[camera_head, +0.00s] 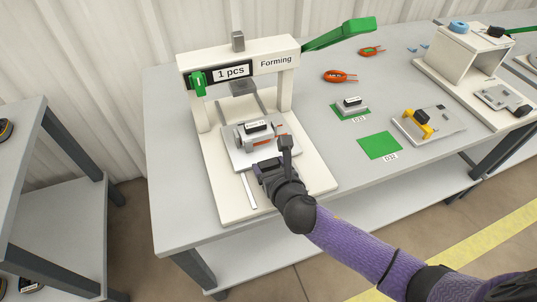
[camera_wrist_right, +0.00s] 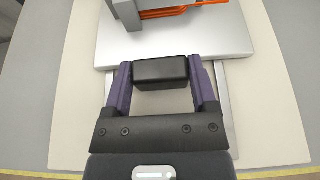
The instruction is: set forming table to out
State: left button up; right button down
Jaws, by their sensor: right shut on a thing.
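The forming table is a light metal plate (camera_head: 236,157) on the white base of the press marked "Forming" (camera_head: 240,68). It sits on two rails in front of the press posts, with rail (camera_head: 249,190) showing in front and behind. A grey fixture block with orange wires (camera_head: 258,134) stands on it. In the right wrist view the plate (camera_wrist_right: 215,42) is ahead of the gripper. My right gripper (camera_head: 268,168) is at the plate's front edge, its fingers shut on the table's black handle (camera_wrist_right: 160,70). My left gripper is not in view.
A green lever (camera_head: 340,33) sticks out right of the press. On the grey workbench (camera_head: 310,120) are orange-handled tools (camera_head: 340,76), a green mat marked D32 (camera_head: 380,145), a loaded D33 mat, and a plate with a yellow clamp (camera_head: 420,118). A side table (camera_head: 55,205) stands at left.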

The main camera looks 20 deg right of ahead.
jog(key=s+p, duration=0.2)
jog(key=s, duration=0.3)
jog(key=shift+s+d+r, duration=0.1)
jog(key=shift+s, duration=0.3)
jog(key=shift+s+p, duration=0.3)
jog(key=shift+s, duration=0.5)
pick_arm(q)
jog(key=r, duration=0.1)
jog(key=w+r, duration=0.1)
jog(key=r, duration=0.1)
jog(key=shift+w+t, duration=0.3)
pick_arm(e)
jog(key=shift+f, duration=0.2)
